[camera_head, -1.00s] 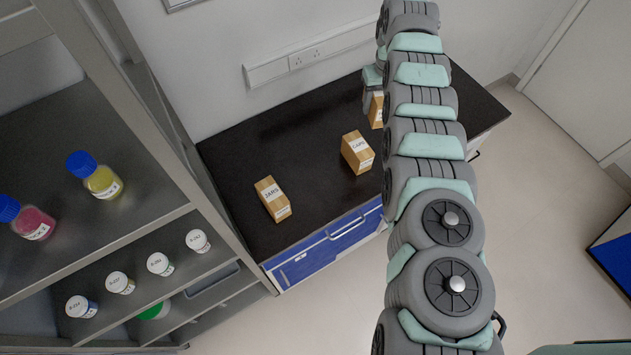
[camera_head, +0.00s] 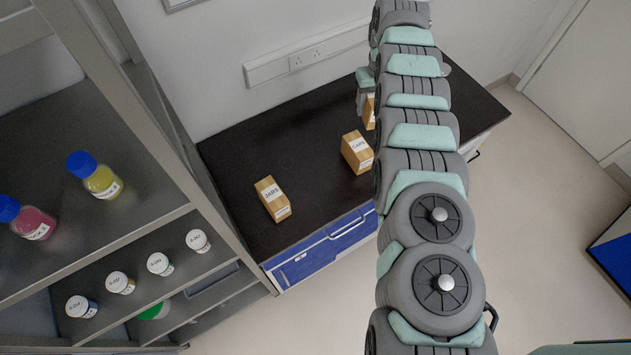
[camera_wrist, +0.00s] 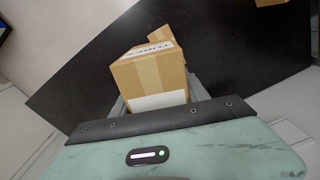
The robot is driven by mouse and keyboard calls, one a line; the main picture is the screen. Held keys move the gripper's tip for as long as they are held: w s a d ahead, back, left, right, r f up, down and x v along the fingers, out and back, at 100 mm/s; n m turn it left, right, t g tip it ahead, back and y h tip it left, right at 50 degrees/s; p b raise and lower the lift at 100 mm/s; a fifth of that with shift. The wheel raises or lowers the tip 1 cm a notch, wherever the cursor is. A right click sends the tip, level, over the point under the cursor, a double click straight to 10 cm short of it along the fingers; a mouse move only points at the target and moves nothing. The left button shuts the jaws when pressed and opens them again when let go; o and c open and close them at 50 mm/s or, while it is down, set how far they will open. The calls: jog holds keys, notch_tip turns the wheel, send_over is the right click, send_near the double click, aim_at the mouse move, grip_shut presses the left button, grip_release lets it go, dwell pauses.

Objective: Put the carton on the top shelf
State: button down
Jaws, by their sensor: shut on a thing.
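My gripper (camera_wrist: 156,96) is shut on a brown cardboard carton (camera_wrist: 150,76) with a white label that seems to read TUBES. In the head view my gripper (camera_head: 365,88) is at the back of the black bench, and the held carton (camera_head: 369,112) shows only partly beside my arm. I cannot tell how far it is above the bench. A grey shelf unit (camera_head: 178,160) stands at the left. Its upper visible board (camera_head: 130,215) holds a yellow bottle (camera_head: 98,178) and a pink bottle (camera_head: 28,220), both with blue caps.
Two more cartons, CAPS (camera_head: 357,152) and JARS (camera_head: 272,199), stand on the black bench (camera_head: 235,160). Several small white-lidded jars (camera_head: 120,283) line the shelf below the bottles. The upper board is bare around and behind the bottles. A wall socket strip (camera_head: 305,58) runs behind the bench.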

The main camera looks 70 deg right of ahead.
jog(key=shift+w+a, duration=0.1)
jog(key=shift+w, duration=0.2)
jog(key=shift+a, duration=0.1)
jog(key=shift+w+a+f, duration=0.1)
jog(key=shift+a, duration=0.2)
jog(key=shift+a, duration=0.15)
jog(key=shift+w+d+f, duration=0.2)
jog(key=shift+w, duration=0.1)
jog(key=shift+w+d+f, duration=0.15)
jog(key=shift+w, duration=0.1)
